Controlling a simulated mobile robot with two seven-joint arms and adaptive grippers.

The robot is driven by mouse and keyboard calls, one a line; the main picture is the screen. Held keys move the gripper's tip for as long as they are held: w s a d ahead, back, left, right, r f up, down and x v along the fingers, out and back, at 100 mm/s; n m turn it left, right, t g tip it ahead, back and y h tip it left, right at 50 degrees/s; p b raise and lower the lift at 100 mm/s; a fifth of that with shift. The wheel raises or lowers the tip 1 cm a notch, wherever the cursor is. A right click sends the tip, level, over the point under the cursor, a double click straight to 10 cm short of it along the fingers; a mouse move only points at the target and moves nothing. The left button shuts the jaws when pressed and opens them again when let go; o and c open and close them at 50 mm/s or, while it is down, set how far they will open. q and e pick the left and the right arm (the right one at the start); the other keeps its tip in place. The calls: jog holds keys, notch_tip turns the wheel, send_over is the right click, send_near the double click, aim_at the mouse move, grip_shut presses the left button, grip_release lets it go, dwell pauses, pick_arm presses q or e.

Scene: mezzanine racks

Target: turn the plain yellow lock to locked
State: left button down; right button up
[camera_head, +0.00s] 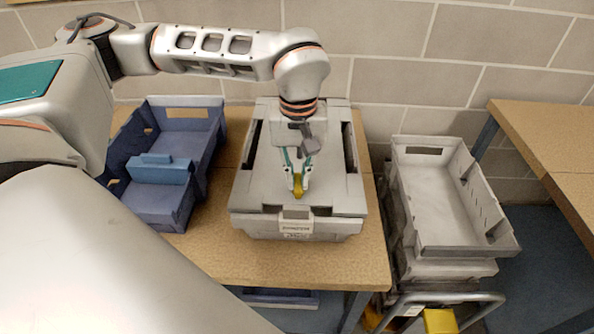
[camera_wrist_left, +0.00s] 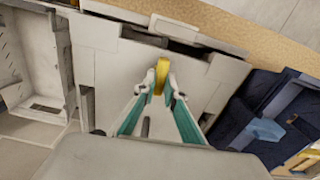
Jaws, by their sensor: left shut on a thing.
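The yellow lock (camera_head: 298,188) sits on the top of a grey lidded case (camera_head: 265,195) on the wooden table. My left gripper (camera_head: 298,182) comes down over the case and is shut on the yellow lock. In the left wrist view the lock (camera_wrist_left: 159,80) shows between the two fingertips (camera_wrist_left: 160,88), with the fingers touching it on both sides. The lock looks like a narrow upright piece. Its base and any lock markings are hidden or too small to tell. My right gripper is not in view.
Blue bins (camera_head: 150,200) stand left of the case. A stack of grey crates (camera_head: 432,242) stands on a cart at the right, apart from the table (camera_head: 255,265). A brick wall (camera_head: 390,60) is close behind. The table front is clear.

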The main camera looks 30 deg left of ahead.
pick_arm(q)
jog(key=shift+m, duration=0.4)
jog(key=c, duration=2.1)
grip_release()
notch_tip(320, 180, up, 12)
jog(key=shift+r, duration=0.1)
